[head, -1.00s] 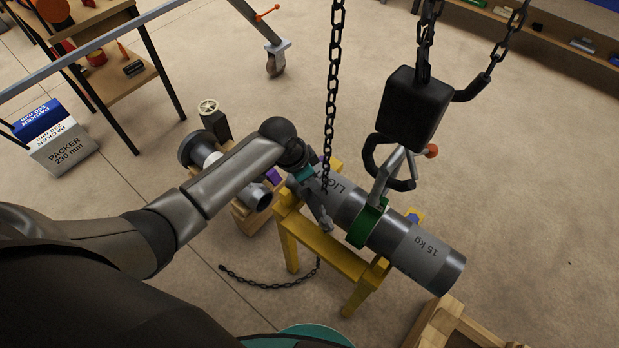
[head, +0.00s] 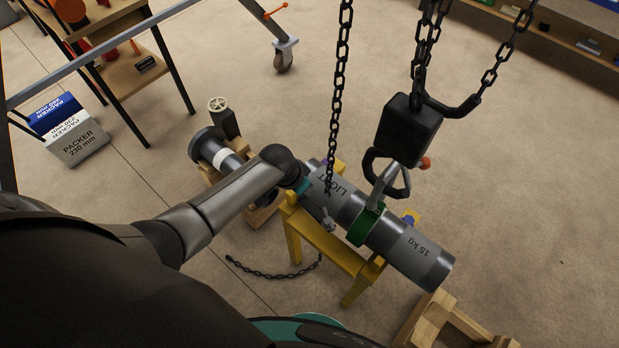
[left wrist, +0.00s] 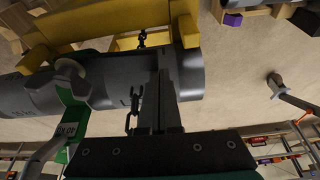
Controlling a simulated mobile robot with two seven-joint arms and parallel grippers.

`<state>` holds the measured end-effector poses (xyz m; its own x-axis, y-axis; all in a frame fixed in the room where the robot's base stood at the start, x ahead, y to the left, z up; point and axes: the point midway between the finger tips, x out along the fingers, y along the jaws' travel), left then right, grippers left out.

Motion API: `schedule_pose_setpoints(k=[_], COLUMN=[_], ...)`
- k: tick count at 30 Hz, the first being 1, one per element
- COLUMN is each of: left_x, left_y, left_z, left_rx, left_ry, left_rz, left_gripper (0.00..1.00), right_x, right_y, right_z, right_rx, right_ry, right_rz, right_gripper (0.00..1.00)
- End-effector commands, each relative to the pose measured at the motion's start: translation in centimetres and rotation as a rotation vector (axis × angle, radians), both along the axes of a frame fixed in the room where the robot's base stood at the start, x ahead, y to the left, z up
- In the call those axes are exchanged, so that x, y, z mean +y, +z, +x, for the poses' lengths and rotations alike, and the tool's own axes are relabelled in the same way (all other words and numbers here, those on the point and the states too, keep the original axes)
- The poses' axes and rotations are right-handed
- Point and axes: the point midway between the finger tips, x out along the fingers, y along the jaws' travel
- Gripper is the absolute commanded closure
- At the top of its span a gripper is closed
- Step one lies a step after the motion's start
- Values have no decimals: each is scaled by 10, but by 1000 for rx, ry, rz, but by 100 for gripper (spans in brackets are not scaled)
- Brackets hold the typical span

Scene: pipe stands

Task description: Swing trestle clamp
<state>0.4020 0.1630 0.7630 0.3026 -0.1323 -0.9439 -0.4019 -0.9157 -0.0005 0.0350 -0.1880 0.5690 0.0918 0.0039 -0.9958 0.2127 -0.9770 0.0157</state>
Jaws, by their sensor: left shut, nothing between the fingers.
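A grey pipe marked "LIGHT" and "15 kg" (head: 405,243) lies across a yellow trestle (head: 330,243). A green clamp (head: 366,224) sits around the pipe; it also shows in the left wrist view (left wrist: 72,122). A black hook (head: 390,180) hangs from a black block (head: 407,130) just at the clamp's grey lever. My left gripper (head: 326,218) is shut and empty beside the pipe's "LIGHT" end. In the left wrist view its fingers (left wrist: 160,115) overlap the pipe (left wrist: 185,75); contact cannot be told. My right gripper is not in view.
A chain (head: 340,80) hangs close to my left wrist. A flanged pipe (head: 213,148) rests on wooden blocks at the left. A wooden frame (head: 450,320) stands at the front right, and packer boxes (head: 75,135) at the left. Floor on the right is clear.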

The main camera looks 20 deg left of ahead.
Motion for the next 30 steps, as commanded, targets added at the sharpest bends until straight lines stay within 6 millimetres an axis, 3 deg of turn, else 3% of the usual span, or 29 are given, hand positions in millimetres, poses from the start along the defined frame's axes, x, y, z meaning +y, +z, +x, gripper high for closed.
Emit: schedule_pose_setpoints(k=[4,21,30], left_x=[4,5,6], left_y=[2,0,14], left_z=[-7,-9,-10], left_rx=[4,1,1], left_ry=[67,96,96], left_rz=[-1,0,0], left_gripper=[100,100,100], right_x=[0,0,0], right_y=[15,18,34], right_z=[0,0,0], right_rx=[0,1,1], right_ry=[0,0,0], right_rz=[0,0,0], right_gripper=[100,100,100])
